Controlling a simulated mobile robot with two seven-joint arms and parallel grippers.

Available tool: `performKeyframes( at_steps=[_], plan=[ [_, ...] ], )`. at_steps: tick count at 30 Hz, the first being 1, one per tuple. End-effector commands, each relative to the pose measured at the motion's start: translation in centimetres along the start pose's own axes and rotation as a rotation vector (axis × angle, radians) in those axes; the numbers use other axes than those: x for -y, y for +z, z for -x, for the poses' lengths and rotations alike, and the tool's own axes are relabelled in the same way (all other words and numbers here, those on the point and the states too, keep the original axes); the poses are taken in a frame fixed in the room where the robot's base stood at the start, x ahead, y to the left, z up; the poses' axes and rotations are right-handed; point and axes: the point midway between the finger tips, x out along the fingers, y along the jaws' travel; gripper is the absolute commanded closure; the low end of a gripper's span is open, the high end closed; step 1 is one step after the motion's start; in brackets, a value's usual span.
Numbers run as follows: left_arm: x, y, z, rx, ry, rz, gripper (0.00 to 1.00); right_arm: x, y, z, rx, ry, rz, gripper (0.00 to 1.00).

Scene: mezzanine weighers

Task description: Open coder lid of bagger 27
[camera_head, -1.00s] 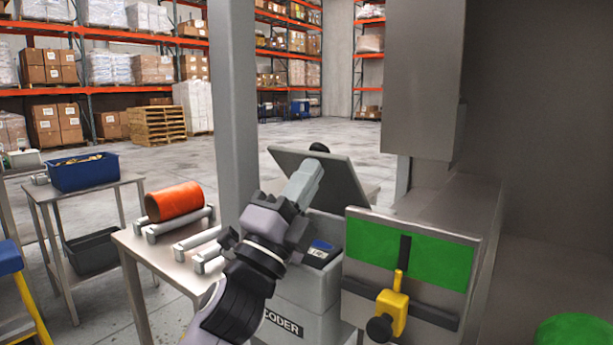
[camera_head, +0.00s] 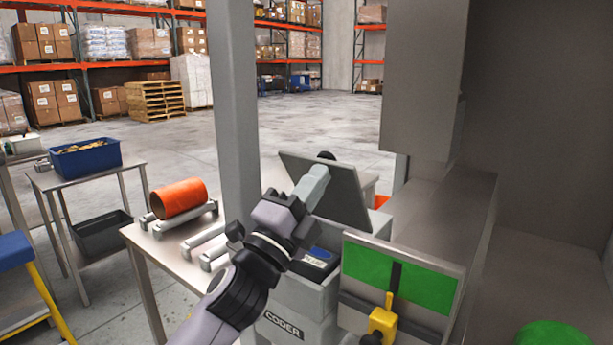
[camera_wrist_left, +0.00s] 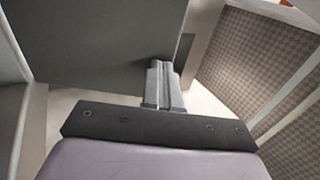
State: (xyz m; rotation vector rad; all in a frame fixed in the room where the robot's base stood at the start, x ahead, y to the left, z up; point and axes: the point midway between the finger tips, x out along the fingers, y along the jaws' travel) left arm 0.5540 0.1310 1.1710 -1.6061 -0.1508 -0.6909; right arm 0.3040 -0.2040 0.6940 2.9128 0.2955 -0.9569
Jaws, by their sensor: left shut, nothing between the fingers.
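The coder is a grey box (camera_head: 305,300) with a CODER label on its front, standing right of the steel table. Its flat grey lid (camera_head: 345,192) stands raised and tilted, leaving the box open at the top. A dark unit with a blue part (camera_head: 318,256) shows inside. My left gripper (camera_head: 320,172) is shut and empty, its fingertips at the near face of the lid. In the left wrist view the shut fingers (camera_wrist_left: 160,68) lie against or just before the dark lid panel (camera_wrist_left: 95,45); I cannot tell whether they touch. My right gripper is out of view.
A panel with a green face (camera_head: 425,285) and yellow handle (camera_head: 383,320) stands close on the right, before a large grey machine body. A grey post (camera_head: 234,110) rises behind my arm. An orange roll (camera_head: 180,198) lies on the table at left. Open floor lies beyond.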

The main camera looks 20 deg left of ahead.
Motion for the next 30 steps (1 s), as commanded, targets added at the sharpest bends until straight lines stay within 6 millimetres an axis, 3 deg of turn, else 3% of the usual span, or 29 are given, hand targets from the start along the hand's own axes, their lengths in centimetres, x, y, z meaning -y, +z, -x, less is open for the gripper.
performKeyframes(
  at_steps=[12,21,30],
  plan=[
    [1.4,-0.3,-3.1,-0.013,0.169,0.008,1.0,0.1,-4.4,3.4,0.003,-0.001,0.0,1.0],
    [0.7,-0.1,-3.8,-0.004,0.334,0.002,1.0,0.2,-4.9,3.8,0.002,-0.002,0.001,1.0],
    [0.3,0.1,-3.7,0.001,0.363,0.0,1.0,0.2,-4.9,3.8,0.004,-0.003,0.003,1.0]
  ],
)
